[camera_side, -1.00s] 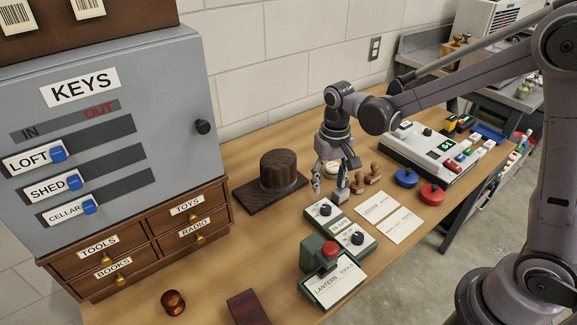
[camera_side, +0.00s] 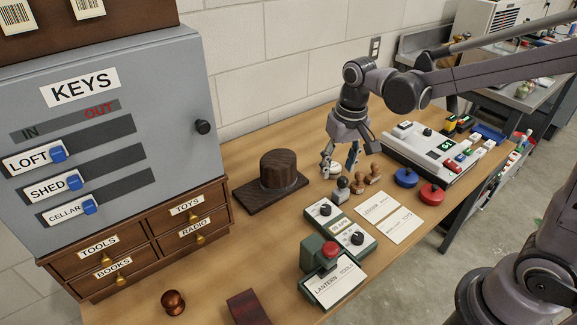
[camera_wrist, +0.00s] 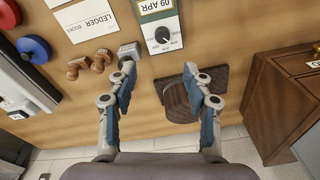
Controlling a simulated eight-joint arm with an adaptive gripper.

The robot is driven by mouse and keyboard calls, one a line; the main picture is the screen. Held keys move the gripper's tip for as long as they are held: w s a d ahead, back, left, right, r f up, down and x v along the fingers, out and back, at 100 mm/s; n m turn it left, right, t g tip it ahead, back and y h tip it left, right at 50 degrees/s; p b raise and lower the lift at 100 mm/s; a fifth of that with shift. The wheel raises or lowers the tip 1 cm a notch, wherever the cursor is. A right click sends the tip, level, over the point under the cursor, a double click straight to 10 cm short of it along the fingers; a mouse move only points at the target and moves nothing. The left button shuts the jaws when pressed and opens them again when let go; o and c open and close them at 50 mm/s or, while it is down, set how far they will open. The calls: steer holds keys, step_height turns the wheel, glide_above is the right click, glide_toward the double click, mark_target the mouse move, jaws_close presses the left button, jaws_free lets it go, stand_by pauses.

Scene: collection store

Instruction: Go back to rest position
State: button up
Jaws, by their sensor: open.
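My gripper (camera_side: 339,163) is open and empty above the table, pointing down, with its two fingers apart. In the side view it hangs behind the rubber stamps and to the right of the dark wooden hat block (camera_side: 279,172). The right finger covers part of the hat block (camera_wrist: 178,104). A dark-handled stamp (camera_wrist: 128,50) stands by the left fingertip; I cannot tell if they touch.
The grey key cabinet (camera_side: 165,110) stands left. Space above the table is clear.

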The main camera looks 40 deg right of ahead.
steer(key=s+d+r+n+t, duration=0.1)
steer(key=s+r+t, duration=0.1)
steer(key=s, duration=0.3)
steer(key=s+d+r+n+t, duration=0.1)
steer(key=s+r+n+t, duration=0.1)
steer(key=s+t, duration=0.2)
steer(key=shift+s+d, duration=0.2)
steer(key=shift+s, duration=1)
